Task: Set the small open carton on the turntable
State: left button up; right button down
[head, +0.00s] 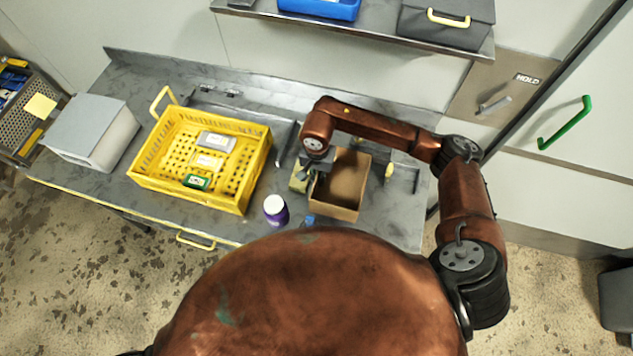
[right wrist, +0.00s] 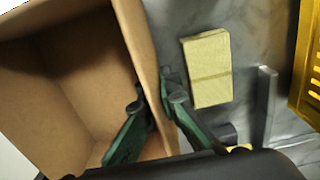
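The small open carton (head: 341,185) is brown cardboard, open at the top, at the right part of the steel bench. My right gripper (head: 312,168) is at the carton's left wall. In the right wrist view, the green fingers of the right gripper (right wrist: 155,92) straddle a wall of the carton (right wrist: 60,85), one inside and one outside. The tips look closed on that wall. I cannot tell whether the carton rests on the bench or hangs just above it. I cannot make out the turntable. My left gripper is not in view.
A yellowish block (head: 298,178) lies just left of the carton. A purple jar with a white lid (head: 276,210) stands at the front. A yellow crate (head: 240,203) holding several packs and a grey box (head: 93,132) fill the left. A shelf (head: 370,27) overhangs behind.

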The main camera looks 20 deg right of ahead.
jog(key=shift+f, duration=1.95)
jog(key=shift+f, duration=0.1)
jog(key=c, duration=2.6)
grip_release()
jog(key=shift+f, duration=0.1)
jog(key=shift+c, duration=0.2)
jog(key=o, duration=0.5)
